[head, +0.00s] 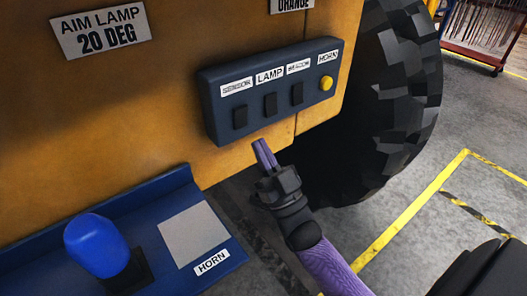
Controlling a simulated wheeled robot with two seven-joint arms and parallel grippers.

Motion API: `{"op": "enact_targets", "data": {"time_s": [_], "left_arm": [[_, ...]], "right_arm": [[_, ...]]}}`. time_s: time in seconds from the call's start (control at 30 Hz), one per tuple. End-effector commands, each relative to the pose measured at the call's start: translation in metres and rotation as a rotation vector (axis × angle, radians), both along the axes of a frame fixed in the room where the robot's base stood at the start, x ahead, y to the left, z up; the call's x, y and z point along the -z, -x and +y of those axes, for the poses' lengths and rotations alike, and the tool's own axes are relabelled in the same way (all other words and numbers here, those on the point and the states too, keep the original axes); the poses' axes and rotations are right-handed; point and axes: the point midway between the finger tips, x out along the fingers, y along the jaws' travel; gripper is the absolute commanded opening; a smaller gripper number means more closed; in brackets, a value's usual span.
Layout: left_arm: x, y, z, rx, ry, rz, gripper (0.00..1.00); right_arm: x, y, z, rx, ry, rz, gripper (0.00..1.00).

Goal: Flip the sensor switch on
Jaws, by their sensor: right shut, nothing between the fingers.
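A dark blue switch panel (225,86) is fixed to the yellow machine's side. It carries several labels; the leftmost label (236,86) is small and seems to read SENSOR. Under it sits a black rocker switch (239,117), the sensor switch; I cannot tell which way it is set. Two similar black switches, the lamp switch (270,104) and the beacon switch (297,93), sit to its right. My right gripper (262,148) is shut and empty. Its tips point up, just below the panel in the picture, right of the sensor switch and apart from it. My left gripper is out of view.
A yellow horn button (326,83) is at the panel's right end. A blue shelf (140,222) at lower left bears a blue knob (96,245) and a grey plate (194,234). A large black tyre (400,100) stands to the right. Open floor lies beyond.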

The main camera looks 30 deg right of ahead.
Motion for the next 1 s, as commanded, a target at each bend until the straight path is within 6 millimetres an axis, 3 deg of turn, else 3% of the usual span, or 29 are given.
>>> {"op": "enact_targets", "data": {"time_s": [0.17,0.5,1.0], "left_arm": [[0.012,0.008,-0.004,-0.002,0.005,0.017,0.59],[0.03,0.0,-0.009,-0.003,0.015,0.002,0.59],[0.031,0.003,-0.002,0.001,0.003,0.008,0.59]], "right_arm": [[0.028,0.018,-0.001,0.0,0.0,0.004,0.0],[0.073,0.055,-0.004,0.0,0.0,0.003,0.0],[0.079,0.062,-0.005,0.0,0.0,0.0,0.0]]}}
